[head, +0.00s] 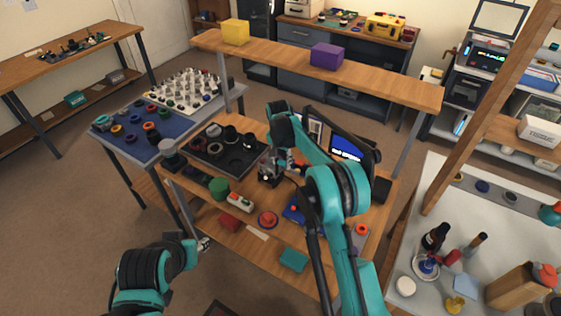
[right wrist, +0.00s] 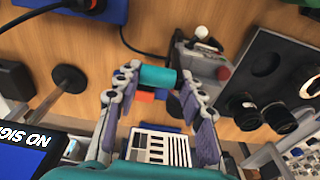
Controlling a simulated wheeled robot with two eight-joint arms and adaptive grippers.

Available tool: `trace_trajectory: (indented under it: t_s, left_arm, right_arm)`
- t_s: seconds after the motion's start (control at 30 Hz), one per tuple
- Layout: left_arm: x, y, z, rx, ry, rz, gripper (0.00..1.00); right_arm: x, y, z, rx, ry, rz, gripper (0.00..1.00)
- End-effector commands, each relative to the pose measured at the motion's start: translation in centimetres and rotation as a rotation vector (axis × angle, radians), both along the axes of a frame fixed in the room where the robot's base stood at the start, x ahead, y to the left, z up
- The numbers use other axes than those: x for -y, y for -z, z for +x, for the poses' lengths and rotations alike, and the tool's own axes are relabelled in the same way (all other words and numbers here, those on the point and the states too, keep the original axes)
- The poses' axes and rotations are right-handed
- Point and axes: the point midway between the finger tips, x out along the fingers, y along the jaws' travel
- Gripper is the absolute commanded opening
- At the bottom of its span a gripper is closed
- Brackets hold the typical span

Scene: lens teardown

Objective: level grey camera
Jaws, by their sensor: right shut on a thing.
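My right gripper (head: 272,168) is over the wooden bench, right of the black lens tray. In the right wrist view its fingers (right wrist: 158,76) are shut on a teal cylinder (right wrist: 158,77), which spans the gap between the fingertips. A grey device (right wrist: 205,62) with a red button and a white knob is just beyond the right finger; I cannot tell if it is the grey camera. A monitor (head: 346,148) reading "NO SIGNAL" also shows in the wrist view (right wrist: 30,155). My left arm ends at lower left; its fingers are unclear.
The black tray (head: 222,158) holds several dark lens parts. A raised shelf (head: 385,80) carries yellow and purple boxes. A black cable crosses the bench.

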Motion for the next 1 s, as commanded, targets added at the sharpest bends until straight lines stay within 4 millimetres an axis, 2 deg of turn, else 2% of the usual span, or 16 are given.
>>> trace_trajectory:
  t_s: [0.03, 0.47, 0.5, 0.53, 1.0]
  left_arm:
    - [0.0, 0.03, 0.0, 0.0, 0.0, 0.0, 0.4]
    - [0.0, 0.0, 0.0, 0.0, 0.0, 0.0, 0.4]
    - [0.0, 0.0, 0.0, 0.0, 0.0, 0.0, 0.4]
    - [0.0, 0.0, 0.0, 0.0, 0.0, 0.0, 0.4]
    - [0.0, -0.02, 0.0, 0.0, 0.0, 0.0, 0.4]
  right_arm:
    - [0.85, 0.15, -0.02, -0.005, 0.008, -0.012, 0.0]
    - [0.87, 0.08, 0.05, -0.003, 0.008, -0.011, 0.0]
    - [0.88, 0.08, 0.06, -0.002, 0.008, -0.012, 0.47]
    - [0.89, 0.07, 0.06, -0.002, 0.008, -0.011, 0.53]
    - [0.43, -0.04, 0.1, 0.0, 0.004, -0.007, 0.53]
